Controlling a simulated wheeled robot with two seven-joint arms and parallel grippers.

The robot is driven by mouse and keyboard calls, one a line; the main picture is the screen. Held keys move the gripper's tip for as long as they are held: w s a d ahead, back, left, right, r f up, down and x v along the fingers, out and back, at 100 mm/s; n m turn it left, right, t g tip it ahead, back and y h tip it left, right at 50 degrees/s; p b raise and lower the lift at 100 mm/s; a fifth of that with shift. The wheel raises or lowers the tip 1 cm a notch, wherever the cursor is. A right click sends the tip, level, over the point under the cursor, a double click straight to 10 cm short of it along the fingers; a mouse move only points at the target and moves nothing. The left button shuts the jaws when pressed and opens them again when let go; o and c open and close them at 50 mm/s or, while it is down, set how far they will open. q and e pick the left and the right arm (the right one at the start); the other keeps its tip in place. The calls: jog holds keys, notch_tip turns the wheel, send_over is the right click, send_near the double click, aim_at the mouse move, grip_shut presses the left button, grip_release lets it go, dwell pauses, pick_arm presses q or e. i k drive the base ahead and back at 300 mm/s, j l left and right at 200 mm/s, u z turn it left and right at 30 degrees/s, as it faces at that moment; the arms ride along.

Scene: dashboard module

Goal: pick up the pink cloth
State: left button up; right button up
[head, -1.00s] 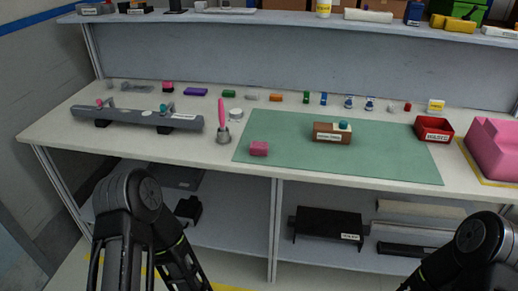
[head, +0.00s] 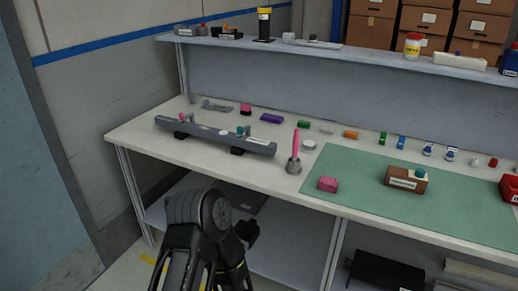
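A small pink folded piece, which looks like the pink cloth (head: 328,184), lies on the left part of the green mat (head: 350,211), near its front left corner. Nothing touches it. My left arm comes up from the bottom of the view, in front of the bench, and its gripper is out of the frame. My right arm and gripper are not in view.
A grey bar module (head: 215,134) lies on the bench at left. A pink-handled brush in a grey holder (head: 294,164) stands left of the cloth. A brown block (head: 406,180) sits right of it. Small coloured parts line the back. The mat between cloth and block is clear.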

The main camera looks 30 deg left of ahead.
aim_at(326, 183)
jog(key=i+j, duration=0.1)
jog(key=j, duration=0.35)
jog(key=i+j, duration=0.1)
jog(key=j, duration=0.35)
jog(key=i+j, duration=0.1)
jog(key=j, duration=0.4)
jog(key=i+j, duration=0.1)
jog(key=j, duration=0.35)
jog(key=j+z, duration=0.15)
jog(key=z, duration=1.7)
